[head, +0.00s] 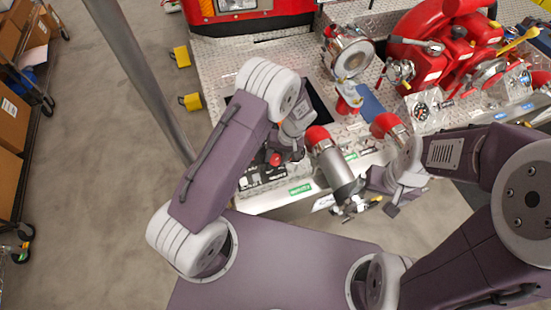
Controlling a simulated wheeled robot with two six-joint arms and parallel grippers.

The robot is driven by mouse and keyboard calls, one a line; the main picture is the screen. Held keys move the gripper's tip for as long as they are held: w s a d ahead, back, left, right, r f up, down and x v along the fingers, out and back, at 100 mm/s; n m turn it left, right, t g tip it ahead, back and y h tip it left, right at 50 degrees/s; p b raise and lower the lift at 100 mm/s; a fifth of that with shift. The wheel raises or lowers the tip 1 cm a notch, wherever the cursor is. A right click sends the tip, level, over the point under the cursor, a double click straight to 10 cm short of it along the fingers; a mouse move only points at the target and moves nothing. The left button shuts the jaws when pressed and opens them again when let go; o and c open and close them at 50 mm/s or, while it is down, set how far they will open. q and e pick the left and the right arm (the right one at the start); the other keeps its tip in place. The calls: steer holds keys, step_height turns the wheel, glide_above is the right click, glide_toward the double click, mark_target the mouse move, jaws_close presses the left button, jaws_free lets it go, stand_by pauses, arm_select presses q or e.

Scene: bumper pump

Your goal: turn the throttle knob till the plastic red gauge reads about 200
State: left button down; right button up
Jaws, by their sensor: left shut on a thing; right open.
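A small red knob (275,159) shows on the bumper panel, just under the end of my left arm. My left gripper (278,154) is at this knob and shut on it; its fingers are mostly hidden by my wrist. A round dark gauge (421,110) with coloured marks sits on the pump panel at the right. Its needle and reading are too small to make out. My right gripper (388,204) is open and empty, low in front of the bumper edge, apart from the knob and the gauge.
A silver pipe with a red end (334,168) stands between my two grippers. Red pump parts (430,55) and a silver round fitting (353,60) fill the back right. Boxes on a cart (12,120) stand far left. Clear floor lies between.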

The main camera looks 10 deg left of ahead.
arm_select(q)
steer(key=shift+w+m+y, duration=0.1)
steer(key=shift+m+y, duration=0.3)
steer(key=shift+m, duration=0.2)
steer(key=c, duration=1.1)
jaws_free()
steer(key=shift+d+b, duration=0.1)
steer(key=shift+b, duration=0.2)
steer(key=shift+c, duration=0.2)
steer(key=shift+r, duration=0.1)
steer(key=b+v, duration=0.1)
steer(key=v, duration=0.7)
steer(key=shift+d+r, duration=0.2)
steer(key=shift+r, duration=0.2)
